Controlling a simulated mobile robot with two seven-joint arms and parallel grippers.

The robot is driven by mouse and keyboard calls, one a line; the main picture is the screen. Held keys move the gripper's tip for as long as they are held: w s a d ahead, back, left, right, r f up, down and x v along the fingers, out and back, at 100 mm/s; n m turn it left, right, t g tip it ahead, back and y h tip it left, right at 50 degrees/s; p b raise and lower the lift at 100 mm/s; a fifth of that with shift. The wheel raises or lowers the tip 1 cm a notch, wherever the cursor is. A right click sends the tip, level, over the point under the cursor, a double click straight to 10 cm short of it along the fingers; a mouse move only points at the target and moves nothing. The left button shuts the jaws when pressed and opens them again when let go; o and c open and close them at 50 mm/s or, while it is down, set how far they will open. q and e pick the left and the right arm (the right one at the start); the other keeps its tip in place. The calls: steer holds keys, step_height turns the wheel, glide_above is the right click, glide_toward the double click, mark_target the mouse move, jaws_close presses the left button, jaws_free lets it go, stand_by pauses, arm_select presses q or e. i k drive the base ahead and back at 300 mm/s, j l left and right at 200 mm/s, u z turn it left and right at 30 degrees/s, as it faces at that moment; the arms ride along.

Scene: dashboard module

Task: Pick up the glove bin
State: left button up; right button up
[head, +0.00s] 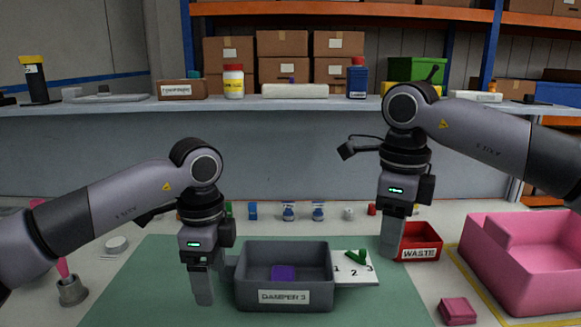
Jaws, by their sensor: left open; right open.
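A grey open bin (245,292) labelled "DAMPER 3" stands on the green mat and fits the glove bin best; no label reads "glove". A purple piece (283,273) lies inside it. My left gripper (203,288) points down just left of the bin's left wall; whether it touches the wall is unclear. It is open. My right gripper (390,242) points down, higher and to the right of the bin, beside the red waste bin. It is open and apart from the grey bin. Neither gripper visibly holds anything.
A white card (354,270) numbered 1 2 3 with a green piece lies right of the grey bin. A red "WASTE" bin (420,241), a large pink bin (520,262) and a pink block (457,310) stand further right. Small bottles (318,212) line the back. A metal cup (72,291) stands left.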

mark_target(318, 269)
steer(key=k, duration=1.05)
